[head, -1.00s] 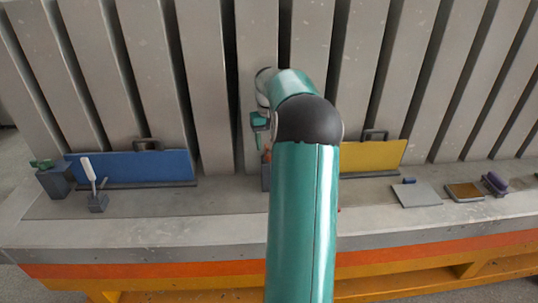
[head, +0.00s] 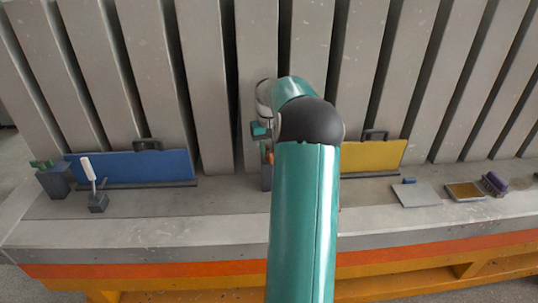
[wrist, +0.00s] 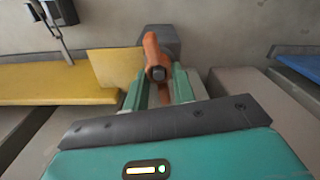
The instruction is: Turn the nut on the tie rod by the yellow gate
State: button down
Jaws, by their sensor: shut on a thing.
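The orange-brown nut (wrist: 152,52) is a long bar-like piece in the wrist view, tilted slightly, with the dark round end of the tie rod (wrist: 159,73) showing at its near end. My gripper (wrist: 160,88) has its green fingers on both sides of the nut and is shut on it. A dark grey block (wrist: 168,42) stands behind the nut. The yellow gate (wrist: 45,84) lies to the left there. In the head view the yellow gate (head: 375,156) is right of my arm, which partly hides it. My gripper (head: 262,140) and the nut (head: 269,157) are mostly hidden there.
A blue gate (head: 135,166) stands at the left, with a white-handled tool (head: 88,170) and a dark block (head: 53,181) near it. A grey plate (head: 415,194), a framed float (head: 464,191) and a purple brush (head: 494,184) lie on the right ledge. Upright grey panels rise behind.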

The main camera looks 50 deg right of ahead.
jog(key=m, duration=0.3)
jog(key=shift+d, duration=0.1)
jog(key=shift+m, duration=0.3)
jog(key=shift+r+m, duration=0.1)
jog(key=shift+m, duration=0.9)
jog(key=shift+s+m, duration=0.1)
jog(key=shift+m, duration=0.5)
jog(key=shift+s+m, duration=0.1)
jog(key=shift+m, duration=1.6)
jog(key=shift+m, duration=1.8)
